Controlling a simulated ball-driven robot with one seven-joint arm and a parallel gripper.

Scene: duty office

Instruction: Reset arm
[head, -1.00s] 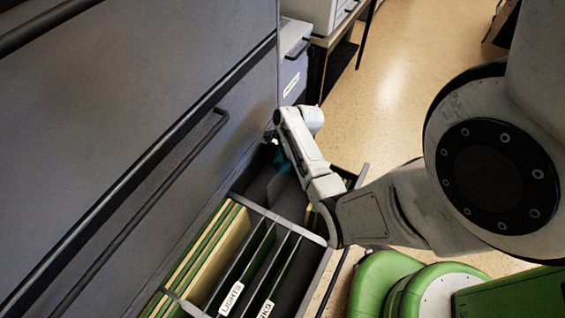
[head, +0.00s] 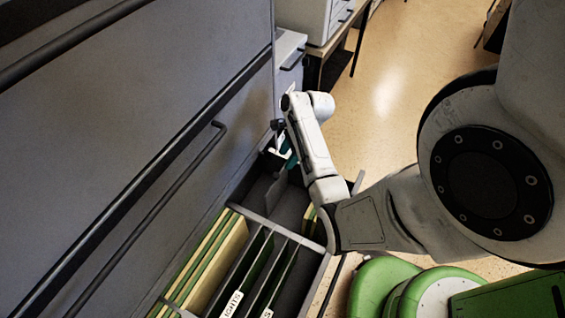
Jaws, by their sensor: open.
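My gripper (head: 280,150) is above the far compartment of an open drawer (head: 322,262), beside the grey cabinet front. It is small in the picture and partly hidden behind my white arm link. A teal part shows between the gripper and the link; I cannot tell what it is. The gripper is open, and I see nothing held in it. The drawer holds yellow and green folders (head: 208,262) at the left and dark dividers with white labels in the middle. A grey divider plate (head: 262,200) stands tilted in the far compartment below the gripper.
The grey cabinet (head: 110,130) with long dark handles fills the left side. A lower grey unit (head: 290,62) and a table with a pale box (head: 312,18) stand at the back. The tan floor (head: 400,90) is clear behind my arm.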

